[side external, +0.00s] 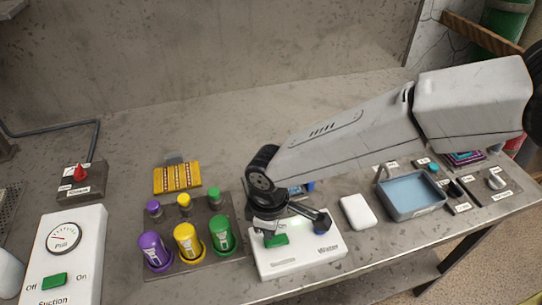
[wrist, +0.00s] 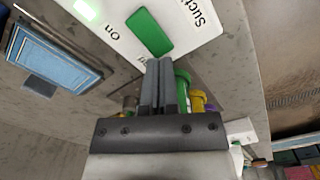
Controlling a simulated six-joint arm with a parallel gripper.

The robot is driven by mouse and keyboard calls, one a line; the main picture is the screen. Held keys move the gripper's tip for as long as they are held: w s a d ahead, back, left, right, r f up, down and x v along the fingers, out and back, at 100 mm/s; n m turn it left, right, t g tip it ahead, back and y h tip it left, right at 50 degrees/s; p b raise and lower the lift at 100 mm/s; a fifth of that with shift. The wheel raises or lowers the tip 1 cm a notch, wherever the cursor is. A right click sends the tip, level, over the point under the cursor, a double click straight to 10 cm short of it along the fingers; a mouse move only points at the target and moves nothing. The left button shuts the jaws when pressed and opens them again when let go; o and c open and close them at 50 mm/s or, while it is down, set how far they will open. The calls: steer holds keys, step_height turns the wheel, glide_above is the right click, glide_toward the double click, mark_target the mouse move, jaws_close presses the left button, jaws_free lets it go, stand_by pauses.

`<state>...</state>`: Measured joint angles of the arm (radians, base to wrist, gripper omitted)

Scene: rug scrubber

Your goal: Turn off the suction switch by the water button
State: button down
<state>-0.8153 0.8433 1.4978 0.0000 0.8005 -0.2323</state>
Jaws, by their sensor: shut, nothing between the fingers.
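A white panel (side external: 318,262) stands at the front middle of the table, with a green rocker switch (side external: 276,241) at its left and a blue button (side external: 321,221) at its right, the label beside it reading roughly "Water". In the wrist view the green switch (wrist: 150,33) lies between the "Suct…" lettering and an "On" label. A bright green light (wrist: 85,9) glows beyond "On". My gripper (side external: 268,226) is shut and empty, over the panel's left part. In the wrist view its fingertips (wrist: 160,62) are right beside the switch; contact cannot be told.
Purple, yellow and green bottles (side external: 187,243) stand in a rack close to the left. Another white panel (side external: 66,282) with a gauge and a green Suction switch is at far left. A white block (side external: 357,212) and a tray of blue liquid (side external: 407,195) lie right.

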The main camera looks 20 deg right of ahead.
steer(key=shift+f, duration=1.25)
stand_by(1.4)
steer(key=shift+r, duration=3.55)
steer(key=shift+w+d+r, duration=0.1)
steer(key=shift+w+d, duration=0.1)
steer(key=shift+d, duration=0.25)
steer(key=d+r+m+t, duration=0.3)
steer(key=d+m, duration=0.5)
steer(key=d, duration=2)
steer(key=s+d+m, duration=0.4)
steer(key=s+d, duration=0.4)
steer(key=d, duration=0.1)
